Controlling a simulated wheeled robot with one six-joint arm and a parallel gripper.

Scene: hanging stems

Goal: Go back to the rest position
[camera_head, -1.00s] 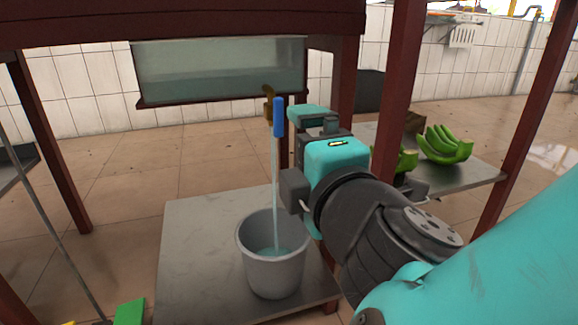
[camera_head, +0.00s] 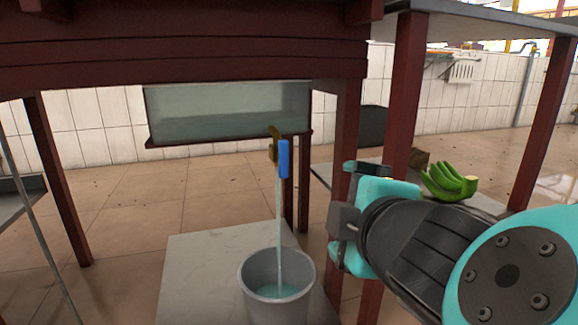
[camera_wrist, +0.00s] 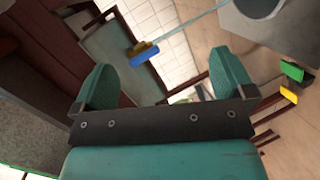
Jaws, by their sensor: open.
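My gripper (camera_head: 347,215) is right of the tap and the bucket in the head view, apart from both. In the wrist view my gripper (camera_wrist: 165,85) shows two teal fingers spread wide with nothing between them. The tap (camera_head: 275,150) has a blue handle (camera_head: 284,158) that hangs down, and water runs from it into the grey bucket (camera_head: 262,303). The bucket holds some water. The tap's blue handle (camera_wrist: 145,58) also shows beyond the fingers in the wrist view, with the water stream running to the upper right.
A water tank (camera_head: 230,112) hangs under the dark red frame (camera_head: 180,60). The bucket stands on a low grey platform (camera_head: 200,270). Green bananas (camera_head: 448,182) lie on a shelf at the right. Red posts (camera_head: 403,95) stand close to my arm. Tiled floor is open behind.

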